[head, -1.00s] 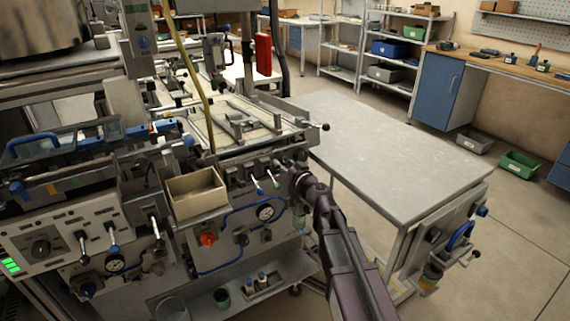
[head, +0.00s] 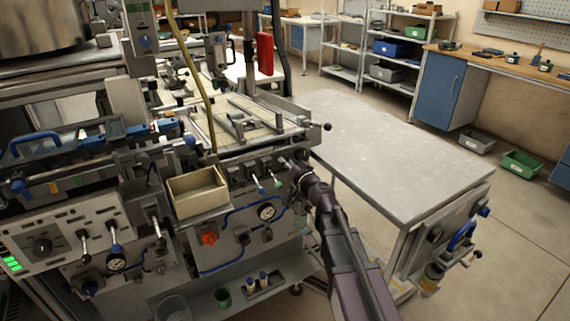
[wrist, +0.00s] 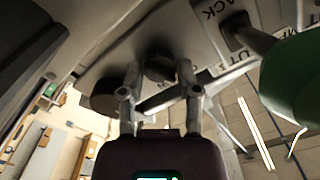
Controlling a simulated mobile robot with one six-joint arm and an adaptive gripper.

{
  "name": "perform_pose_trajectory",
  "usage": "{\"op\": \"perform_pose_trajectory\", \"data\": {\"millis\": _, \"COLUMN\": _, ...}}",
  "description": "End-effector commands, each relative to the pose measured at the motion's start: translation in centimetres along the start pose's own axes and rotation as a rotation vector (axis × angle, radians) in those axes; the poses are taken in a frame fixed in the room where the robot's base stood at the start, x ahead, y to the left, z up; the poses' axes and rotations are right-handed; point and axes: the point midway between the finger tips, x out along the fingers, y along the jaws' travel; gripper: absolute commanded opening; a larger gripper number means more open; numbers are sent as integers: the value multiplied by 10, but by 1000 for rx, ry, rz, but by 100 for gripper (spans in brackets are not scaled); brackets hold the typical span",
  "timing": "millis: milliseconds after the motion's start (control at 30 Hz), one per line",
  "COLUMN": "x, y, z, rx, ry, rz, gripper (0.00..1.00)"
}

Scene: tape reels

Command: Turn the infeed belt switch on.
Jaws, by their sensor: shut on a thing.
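My gripper (wrist: 160,72) is at the right end of a row of controls on the machine's front panel. In the wrist view its two fingers stand on either side of a dark round knob (wrist: 160,64) under the panel edge, and they appear closed on it. In the head view my gripper (head: 293,168) hides that knob. Two pale-stemmed levers (head: 277,181) sit just left of it. I cannot read which control is the infeed belt switch. Part of a printed label shows beside a green knob (wrist: 295,85) in the wrist view.
An open beige bin (head: 197,193) sticks out left of my gripper. A red knob (head: 208,238) and a gauge (head: 266,212) are on the panel below. A grey table (head: 400,150) stands close on the right. Open floor lies beyond it.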

Motion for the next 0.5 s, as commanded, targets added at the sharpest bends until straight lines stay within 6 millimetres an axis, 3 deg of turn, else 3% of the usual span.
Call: {"op": "perform_pose_trajectory", "data": {"millis": 500, "x": -3, "y": 0, "z": 2, "rx": 478, "ry": -3, "rz": -1, "gripper": 0}}
